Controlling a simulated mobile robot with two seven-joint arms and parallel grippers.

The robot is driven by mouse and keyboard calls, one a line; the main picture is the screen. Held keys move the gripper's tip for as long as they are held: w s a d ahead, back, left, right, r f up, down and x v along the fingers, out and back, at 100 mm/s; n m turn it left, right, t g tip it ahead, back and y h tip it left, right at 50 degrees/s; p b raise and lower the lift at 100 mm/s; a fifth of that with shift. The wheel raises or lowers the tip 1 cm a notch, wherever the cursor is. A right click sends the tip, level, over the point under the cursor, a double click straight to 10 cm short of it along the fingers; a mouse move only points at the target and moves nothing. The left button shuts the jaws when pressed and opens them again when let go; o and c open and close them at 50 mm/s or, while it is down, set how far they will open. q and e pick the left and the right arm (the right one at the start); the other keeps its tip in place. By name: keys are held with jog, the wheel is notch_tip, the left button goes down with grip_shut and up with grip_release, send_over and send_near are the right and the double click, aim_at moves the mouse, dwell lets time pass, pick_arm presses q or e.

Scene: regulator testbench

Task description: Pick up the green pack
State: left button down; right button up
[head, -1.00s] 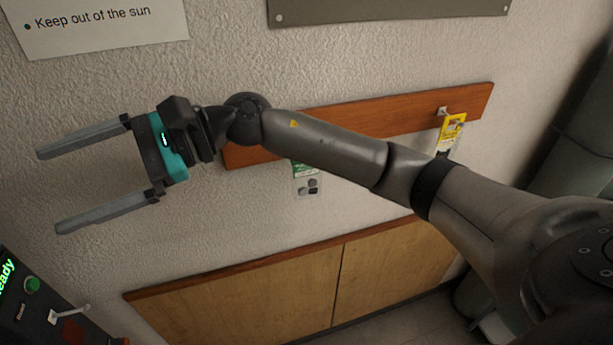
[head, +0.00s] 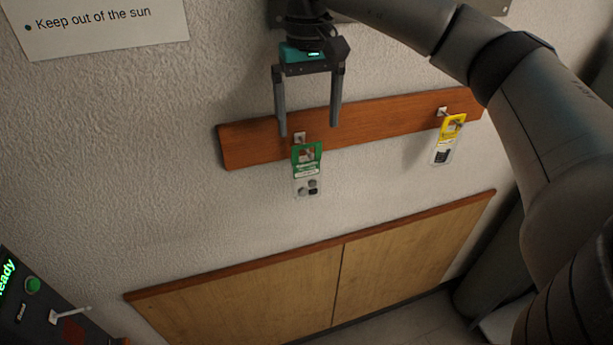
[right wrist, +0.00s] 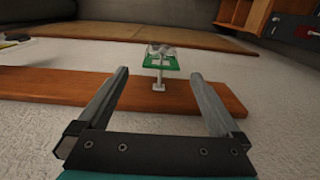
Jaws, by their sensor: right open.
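The green pack (head: 307,162) hangs from a small hook on a wooden rail on the wall. It has a green card top and a clear lower part with small dark and grey items. My right gripper (head: 308,130) is open and empty, pointing down, with its fingertips just above the pack in the picture. In the right wrist view, the green pack (right wrist: 160,62) shows beyond the hook, between and ahead of the fingertips (right wrist: 161,75). No contact shows. My left gripper is not in view.
A yellow pack (head: 450,138) hangs on another hook at the right of the wooden rail (head: 375,128). A low wooden cabinet (head: 260,300) stands below. A dark control panel (head: 30,310) is at lower left, and a paper notice (head: 100,25) is on the wall.

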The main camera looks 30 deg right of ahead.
aim_at(307, 162)
notch_tip(307, 162, down, 8)
jog(key=shift+f+p, duration=0.1)
jog(key=shift+p, duration=0.3)
notch_tip(307, 162, down, 4)
jog(key=shift+w+f+p, duration=0.1)
jog(key=shift+p, duration=0.6)
jog(key=shift+f, duration=0.55)
jog(key=shift+r, duration=0.1)
jog(key=c, duration=1.3)
